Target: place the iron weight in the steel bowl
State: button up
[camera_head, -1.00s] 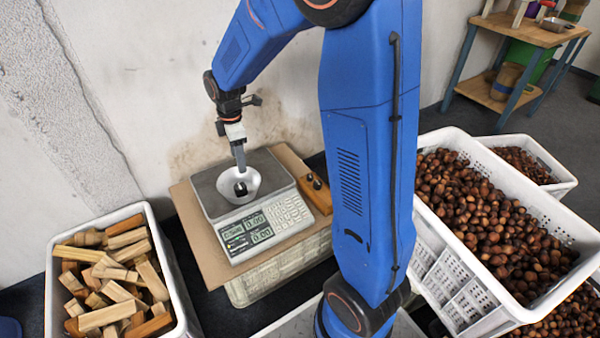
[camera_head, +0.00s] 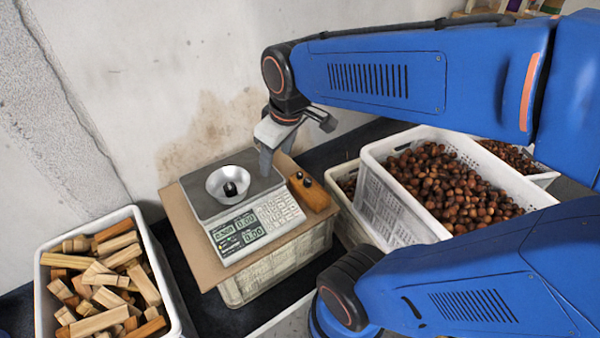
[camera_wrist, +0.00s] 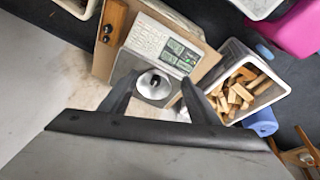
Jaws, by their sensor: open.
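The steel bowl (camera_head: 233,184) stands upright on the pan of the scale (camera_head: 211,199). The dark iron weight (camera_head: 230,188) lies inside the bowl, near its middle. In the wrist view the bowl (camera_wrist: 153,86) shows between my fingers with the dark weight (camera_wrist: 155,80) in it. My gripper (camera_head: 266,160) is above and to the right of the bowl in the head view, apart from it. In the wrist view its two fingers (camera_wrist: 157,95) are spread wide with nothing between them at the tips.
A wooden block (camera_head: 314,191) with dark knobs sits right of the scale on a cardboard-topped stand (camera_head: 185,225). A bin of wood pieces (camera_head: 135,213) is at left. A white crate of chestnuts (camera_head: 400,218) is at right. The wall rises close behind the scale.

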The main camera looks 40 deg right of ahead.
jog(key=s+m+t, duration=0.1)
jog(key=s+m, duration=0.3)
jog(key=s, duration=0.4)
jog(key=shift+d, duration=0.45)
